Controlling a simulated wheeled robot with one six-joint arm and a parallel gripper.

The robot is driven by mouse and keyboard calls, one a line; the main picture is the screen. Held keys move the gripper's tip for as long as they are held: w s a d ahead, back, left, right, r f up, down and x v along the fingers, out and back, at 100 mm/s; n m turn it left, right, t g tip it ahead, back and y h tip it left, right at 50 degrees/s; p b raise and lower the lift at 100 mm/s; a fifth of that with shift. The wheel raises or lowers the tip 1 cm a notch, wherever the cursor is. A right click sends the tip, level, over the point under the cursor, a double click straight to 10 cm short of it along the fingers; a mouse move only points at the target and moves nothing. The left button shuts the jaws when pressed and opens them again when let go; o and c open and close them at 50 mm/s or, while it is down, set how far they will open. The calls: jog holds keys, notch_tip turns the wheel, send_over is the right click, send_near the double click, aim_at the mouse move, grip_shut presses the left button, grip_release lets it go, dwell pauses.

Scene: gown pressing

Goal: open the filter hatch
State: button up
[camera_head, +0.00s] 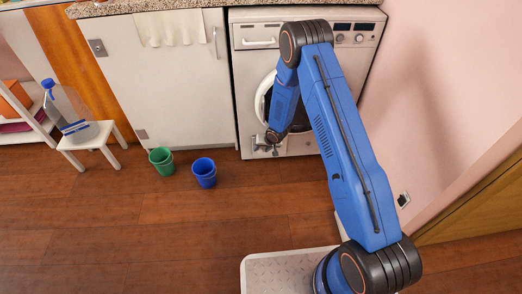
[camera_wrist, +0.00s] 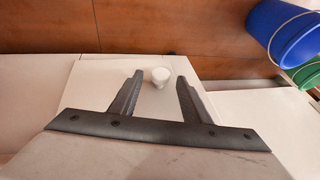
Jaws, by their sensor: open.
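The white washing machine (camera_head: 248,62) stands against the back wall, its round door partly hidden by my blue arm. A small lower front panel (camera_head: 301,144), which looks like the filter hatch area, shows right of my gripper (camera_head: 265,149), low at the machine's front. In the wrist view, my gripper (camera_wrist: 156,84) is open, with its two dark fingers spread and empty. A small white round knob (camera_wrist: 160,74) shows between the fingertips against a pale panel (camera_wrist: 100,72). I cannot tell whether the fingers touch it, or whether the hatch is open or shut.
A green bucket (camera_head: 161,161) and a blue bucket (camera_head: 204,173) stand on the wooden floor left of my gripper. A stool (camera_head: 92,142) holding a bottle (camera_head: 69,112) is farther left. A pink wall (camera_head: 430,90) bounds the right. The floor before the buckets is clear.

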jog(key=shift+x, duration=0.8)
grip_shut()
jog(key=shift+s, duration=0.15)
